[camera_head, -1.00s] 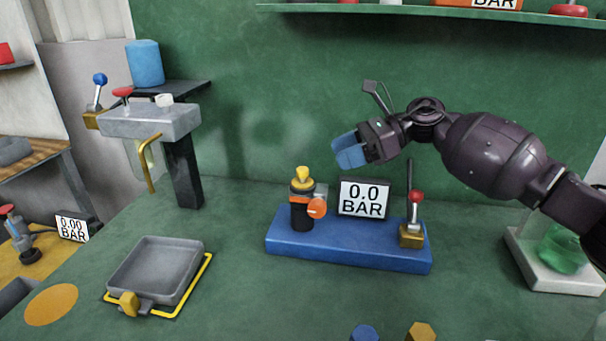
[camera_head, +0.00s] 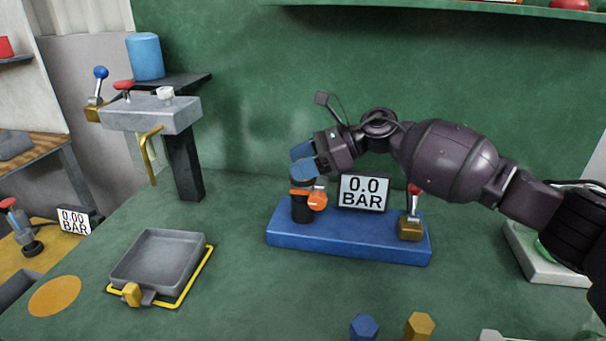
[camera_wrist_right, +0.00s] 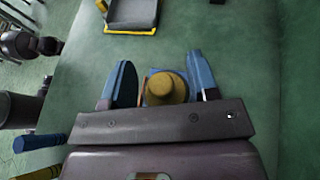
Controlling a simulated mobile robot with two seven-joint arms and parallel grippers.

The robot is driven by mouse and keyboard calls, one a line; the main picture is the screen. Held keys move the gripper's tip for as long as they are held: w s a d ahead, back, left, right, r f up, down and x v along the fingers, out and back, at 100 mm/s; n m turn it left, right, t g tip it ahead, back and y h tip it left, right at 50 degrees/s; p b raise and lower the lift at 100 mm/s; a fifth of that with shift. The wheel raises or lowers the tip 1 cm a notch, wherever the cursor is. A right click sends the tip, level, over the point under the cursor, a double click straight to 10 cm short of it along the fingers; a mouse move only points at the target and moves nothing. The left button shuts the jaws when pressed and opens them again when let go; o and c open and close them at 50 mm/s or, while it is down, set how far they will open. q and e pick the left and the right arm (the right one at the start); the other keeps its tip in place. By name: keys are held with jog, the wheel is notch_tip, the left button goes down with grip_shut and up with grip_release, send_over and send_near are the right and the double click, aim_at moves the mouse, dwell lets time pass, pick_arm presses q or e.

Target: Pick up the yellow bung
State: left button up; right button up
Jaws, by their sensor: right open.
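The yellow bung (camera_wrist_right: 166,87) shows in the right wrist view between the two blue fingers of my right gripper (camera_wrist_right: 162,84). The fingers are apart, with a gap on each side of the bung. In the head view my right gripper (camera_head: 303,160) is over the black cylinder (camera_head: 302,208) with the orange band, on the left part of the blue base (camera_head: 345,240). The gripper hides the bung there. My left gripper is not in view.
A display reading 0.0 BAR (camera_head: 363,193) and a red-knobbed lever (camera_head: 412,212) stand on the blue base, right of the cylinder. A grey tray (camera_head: 160,260) lies left. A blue hex piece (camera_head: 364,327) and a yellow one (camera_head: 419,326) lie in front.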

jog(key=shift+x, duration=0.75)
jog(key=c, duration=1)
jog(key=shift+r, duration=0.1)
